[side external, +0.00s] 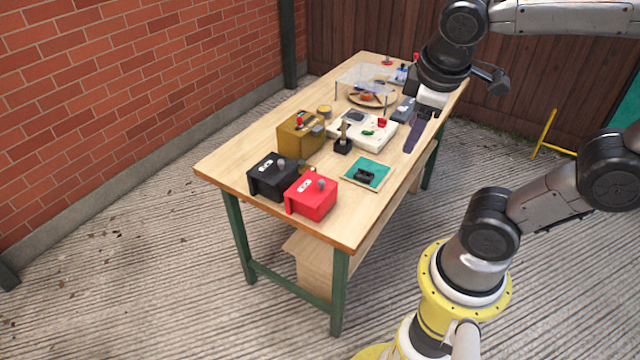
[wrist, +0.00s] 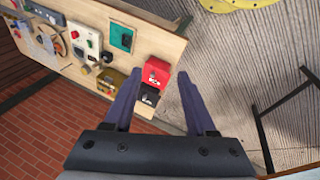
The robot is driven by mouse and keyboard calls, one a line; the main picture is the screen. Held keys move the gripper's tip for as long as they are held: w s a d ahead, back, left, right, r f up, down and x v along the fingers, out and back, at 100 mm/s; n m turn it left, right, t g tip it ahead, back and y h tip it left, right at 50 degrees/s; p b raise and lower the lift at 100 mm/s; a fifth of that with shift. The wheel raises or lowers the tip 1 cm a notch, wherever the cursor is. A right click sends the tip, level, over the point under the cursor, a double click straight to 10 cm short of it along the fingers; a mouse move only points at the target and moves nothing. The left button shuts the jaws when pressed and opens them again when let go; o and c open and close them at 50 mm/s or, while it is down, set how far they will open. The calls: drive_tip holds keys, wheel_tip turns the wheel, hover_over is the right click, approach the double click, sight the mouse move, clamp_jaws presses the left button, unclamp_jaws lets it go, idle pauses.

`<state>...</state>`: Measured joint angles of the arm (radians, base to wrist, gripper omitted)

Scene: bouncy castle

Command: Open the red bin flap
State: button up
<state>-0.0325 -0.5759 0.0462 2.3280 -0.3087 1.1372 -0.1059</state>
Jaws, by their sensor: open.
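The red bin (side external: 311,196) is a small red box with a grey knob on its top, at the near corner of the wooden table. Its flap looks shut. The red bin also shows in the wrist view (wrist: 156,73), beyond my fingers. My gripper (side external: 410,150) is over the table's right side in the side view, well apart from the red bin. In the wrist view my gripper (wrist: 155,72) is open, with two long dark fingers spread and nothing between them.
A black bin (side external: 272,177) stands beside the red one, with a brown-gold box (side external: 301,135) behind. A teal pad (side external: 367,172) with a black item lies to the right. A white panel (side external: 362,130), a clear cover and a round plate fill the far half. The wooden table's (side external: 232,172) near-left corner is bare.

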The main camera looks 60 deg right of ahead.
drive_tip(key=w+d+f+n+g+h, duration=0.15)
drive_tip(key=w+f+n+h, duration=0.3)
drive_tip(key=w, duration=0.45)
drive_tip(key=w+a+f+n+g+h, duration=0.1)
drive_tip(key=w+f+n+g+h, duration=0.35)
drive_tip(key=w, duration=0.45)
drive_tip(key=w+a+f+n+t+h, duration=0.2)
drive_tip(key=f+n, duration=0.1)
drive_tip(key=f, duration=0.2)
drive_tip(key=w+a+f+n+t+h, duration=0.2)
drive_tip(key=a+f+n+h, duration=0.1)
drive_tip(key=f, duration=0.2)
drive_tip(key=n+t, duration=0.3)
drive_tip(key=n, duration=0.2)
approach(319, 186)
drive_tip(key=shift+h, duration=0.3)
drive_tip(key=x, duration=1.1)
drive_tip(key=shift+f, duration=0.25)
clamp_jaws()
